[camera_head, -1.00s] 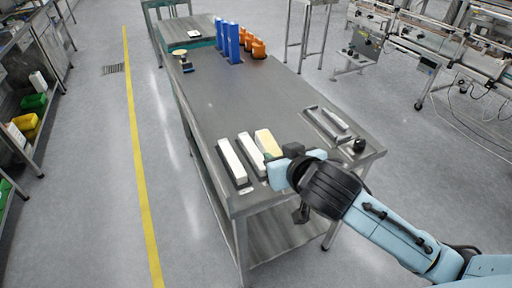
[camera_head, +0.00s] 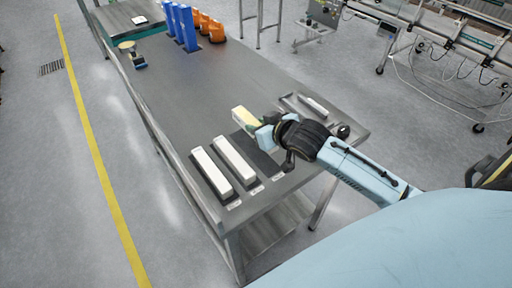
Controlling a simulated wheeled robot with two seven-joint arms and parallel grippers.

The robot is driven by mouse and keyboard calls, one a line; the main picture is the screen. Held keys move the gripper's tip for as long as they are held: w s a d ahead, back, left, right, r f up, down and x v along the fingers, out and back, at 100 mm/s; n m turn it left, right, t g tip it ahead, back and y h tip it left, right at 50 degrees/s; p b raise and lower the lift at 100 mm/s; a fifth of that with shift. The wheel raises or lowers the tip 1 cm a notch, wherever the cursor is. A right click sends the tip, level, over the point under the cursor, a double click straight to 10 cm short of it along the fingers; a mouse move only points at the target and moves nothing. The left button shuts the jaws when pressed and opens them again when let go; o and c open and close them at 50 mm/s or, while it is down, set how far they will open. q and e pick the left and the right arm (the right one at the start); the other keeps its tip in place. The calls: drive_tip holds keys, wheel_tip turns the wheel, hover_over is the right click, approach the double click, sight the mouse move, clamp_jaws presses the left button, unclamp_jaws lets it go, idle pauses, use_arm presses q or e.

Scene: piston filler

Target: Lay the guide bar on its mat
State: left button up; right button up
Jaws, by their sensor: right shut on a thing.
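My right gripper (camera_head: 258,130) is shut on a pale yellow bar (camera_head: 243,116), which I take to be the guide bar. It holds the bar at the far end of a bare dark mat (camera_head: 262,158). The gripper hides part of the bar, and I cannot tell if the bar touches the tabletop. Two white bars, a left one (camera_head: 211,171) and a right one (camera_head: 235,159), lie side by side to the left of the bare mat. My left gripper is not in view.
The steel table (camera_head: 185,110) has free room in its middle. A shallow tray (camera_head: 292,104) with a metal piece (camera_head: 313,105) and a dark knob (camera_head: 343,131) are at the right. Blue uprights (camera_head: 188,28) and orange parts (camera_head: 216,31) stand at the far end.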

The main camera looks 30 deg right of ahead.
wheel_tip(320, 180, down, 4)
drive_tip(key=shift+f+b, duration=0.1)
drive_tip(key=shift+b, duration=0.2)
drive_tip(key=shift+f, duration=0.2)
wheel_tip(320, 180, down, 3)
drive_tip(key=shift+f+b, duration=0.1)
drive_tip(key=shift+b, duration=0.3)
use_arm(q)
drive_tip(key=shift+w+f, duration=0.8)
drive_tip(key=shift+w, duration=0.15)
use_arm(e)
drive_tip(key=shift+f, duration=0.1)
drive_tip(key=o, duration=1.1)
drive_tip(key=shift+f, duration=0.1)
